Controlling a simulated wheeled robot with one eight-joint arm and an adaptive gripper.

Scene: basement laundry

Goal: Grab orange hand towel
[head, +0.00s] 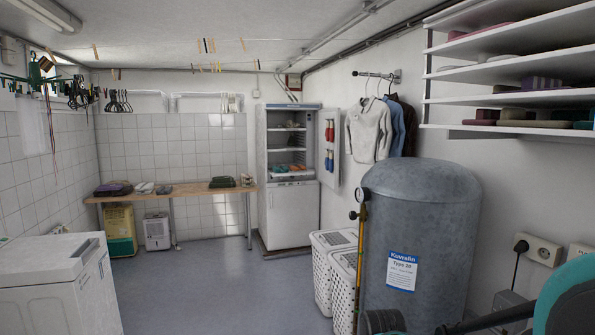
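A small orange item (297,167) lies beside something teal on a low shelf inside the open fridge (290,215) at the back of the room. It is too small to tell whether it is a hand towel. No other clearly orange towel shows. Parts of my own arm, dark and teal, show at the bottom right. My gripper's fingers cannot be made out, and the fridge is far from my arm.
A grey tank (430,225) and white laundry baskets (322,272) stand along the right. A wooden table (185,191) with folded cloths stands at the back left. A white machine (55,285) stands front left. The middle floor is clear.

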